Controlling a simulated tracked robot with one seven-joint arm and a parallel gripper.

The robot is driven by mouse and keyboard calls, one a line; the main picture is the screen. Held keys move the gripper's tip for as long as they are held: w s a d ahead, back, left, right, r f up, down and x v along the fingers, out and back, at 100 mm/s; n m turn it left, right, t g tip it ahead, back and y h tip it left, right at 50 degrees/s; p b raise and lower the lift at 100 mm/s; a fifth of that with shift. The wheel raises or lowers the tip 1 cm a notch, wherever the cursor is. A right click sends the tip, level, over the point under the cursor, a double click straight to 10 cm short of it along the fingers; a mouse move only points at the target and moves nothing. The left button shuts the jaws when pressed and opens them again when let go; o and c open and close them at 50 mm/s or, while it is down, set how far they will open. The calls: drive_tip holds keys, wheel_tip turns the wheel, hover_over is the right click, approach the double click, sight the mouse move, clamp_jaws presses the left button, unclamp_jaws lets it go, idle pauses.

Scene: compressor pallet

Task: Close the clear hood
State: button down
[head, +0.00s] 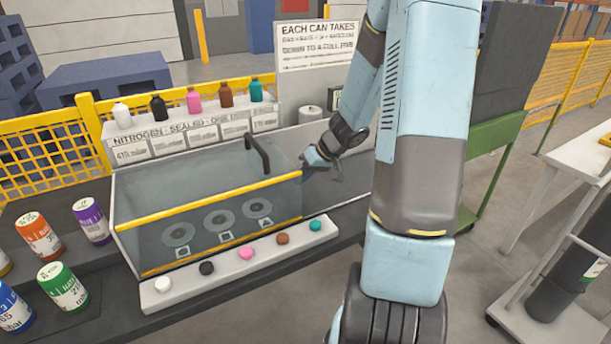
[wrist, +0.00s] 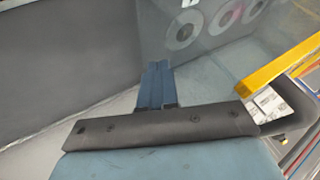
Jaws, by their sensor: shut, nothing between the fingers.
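The clear hood (head: 150,200) is a see-through box with yellow edge strips on the bench in the head view. A black bar handle (head: 258,152) stands up at its back right. I cannot tell for sure how far the lid part is open. Round discs (head: 221,221) show through the clear front, and also in the wrist view (wrist: 183,30). My gripper (head: 312,160) is beside the hood's right end, to the right of the handle and apart from it. In the wrist view its blue fingers (wrist: 155,75) are together with nothing between them.
A white strip with several coloured buttons (head: 246,254) lies in front of the hood. Several bottles (head: 194,100) stand on the sign ledge behind. Labelled cans (head: 38,236) stand at the left. A yellow fence (head: 45,148) is behind; a grey panel (head: 338,185) is right of the hood.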

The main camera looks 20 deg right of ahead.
drive_tip(key=s+d+r, duration=0.3)
drive_tip(key=d+r, duration=0.5)
drive_tip(key=d, duration=0.1)
drive_tip(key=s+a+r+g+h, duration=0.1)
drive_tip(key=s+a+r+h, duration=0.2)
drive_tip(key=s+a+r, duration=0.75)
drive_tip(key=s+a+r+m+t+h, duration=0.2)
drive_tip(key=s+a+r, duration=0.3)
drive_tip(key=s, duration=0.5)
drive_tip(key=shift+s+a+r+h, duration=0.2)
drive_tip(key=shift+s+r+h, duration=0.3)
drive_tip(key=shift+r, duration=0.5)
drive_tip(key=shift+w, duration=0.1)
